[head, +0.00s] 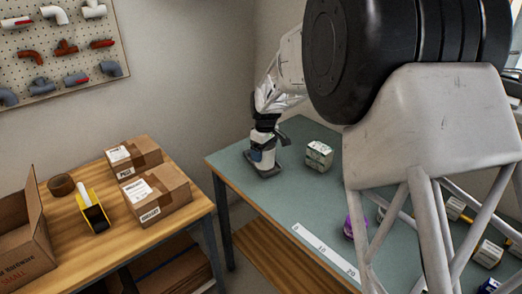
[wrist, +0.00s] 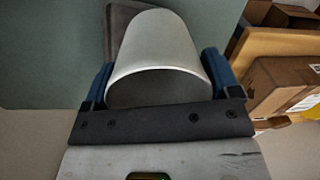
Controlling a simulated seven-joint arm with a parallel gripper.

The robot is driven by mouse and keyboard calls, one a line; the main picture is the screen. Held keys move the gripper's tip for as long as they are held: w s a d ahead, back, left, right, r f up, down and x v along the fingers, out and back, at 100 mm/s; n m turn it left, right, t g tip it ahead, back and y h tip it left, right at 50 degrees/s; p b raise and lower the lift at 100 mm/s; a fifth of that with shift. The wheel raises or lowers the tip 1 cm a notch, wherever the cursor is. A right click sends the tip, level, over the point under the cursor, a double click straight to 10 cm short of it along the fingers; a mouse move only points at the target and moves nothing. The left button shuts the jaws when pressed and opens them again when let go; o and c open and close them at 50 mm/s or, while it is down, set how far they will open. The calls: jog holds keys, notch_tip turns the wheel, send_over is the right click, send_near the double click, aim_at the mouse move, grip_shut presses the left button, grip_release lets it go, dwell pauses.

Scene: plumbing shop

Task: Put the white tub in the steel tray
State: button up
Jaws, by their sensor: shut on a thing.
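The white tub (wrist: 160,55) fills the middle of the wrist view, between the two blue fingers of my gripper (wrist: 158,78). My gripper is shut on it. A dark grey tray, the steel tray (wrist: 120,18), shows behind the tub in the wrist view. In the head view, my gripper (head: 263,150) points down at the left part of the green-topped table, and the tub (head: 267,160) is low over the tray (head: 265,173). I cannot tell whether the tub touches the tray's floor, since the tub and gripper hide most of it.
A patterned box-like item (head: 319,155) stands right of the tray. A ruler strip (head: 325,252) lies along the table's front edge, with a purple item (head: 349,226) beyond it. The wooden table (head: 115,235) on the left holds cardboard boxes (head: 158,192) and a tape dispenser (head: 93,211).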

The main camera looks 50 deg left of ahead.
jog(key=shift+w+a+f, duration=0.1)
jog(key=shift+w+a, duration=0.5)
jog(key=shift+a, duration=0.4)
jog(key=shift+w+a+f, duration=0.1)
jog(key=shift+w+a, duration=0.55)
jog(key=shift+a, duration=0.3)
jog(key=shift+w+a+f, duration=0.1)
jog(key=shift+w+a, duration=0.5)
jog(key=shift+a, duration=0.4)
jog(key=shift+f, duration=1.75)
jog(key=shift+f, duration=0.1)
jog(key=o, duration=0.8)
jog(key=shift+c, duration=0.2)
notch_tip(320, 180, up, 12)
jog(key=shift+w, duration=0.2)
